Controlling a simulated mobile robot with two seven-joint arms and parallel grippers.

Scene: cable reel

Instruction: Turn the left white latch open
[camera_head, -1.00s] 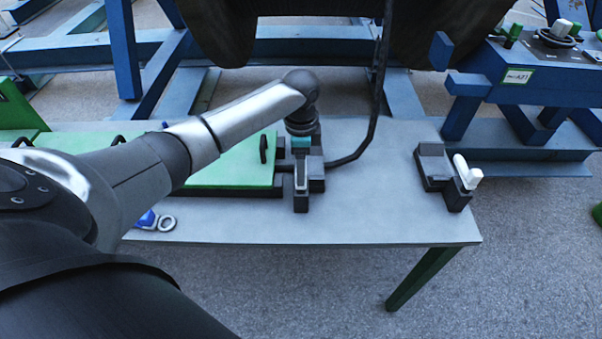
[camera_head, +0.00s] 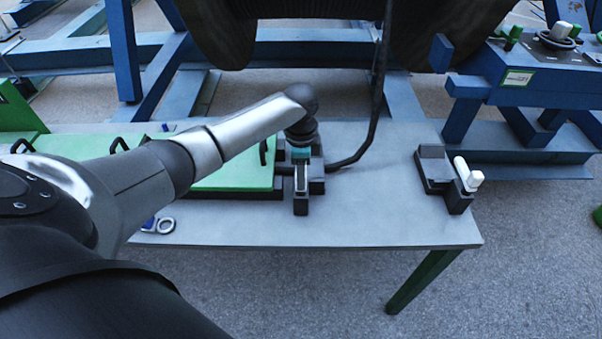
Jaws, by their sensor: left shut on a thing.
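My left arm reaches over the table, and my left gripper (camera_head: 301,182) points down at the dark left clamp block (camera_head: 301,206). The gripper is shut on the left white latch, which is mostly hidden by the jaws, so I cannot tell its exact angle. A second dark block (camera_head: 432,168) stands apart at the right end of the table, with a white latch (camera_head: 468,174) on its right side. My right gripper is not in view.
A black cable (camera_head: 373,120) hangs from the reel (camera_head: 460,25) and bends to the left clamp. A green board (camera_head: 235,170) with black handles lies left of the clamp. The grey tabletop (camera_head: 370,205) is clear between the two blocks.

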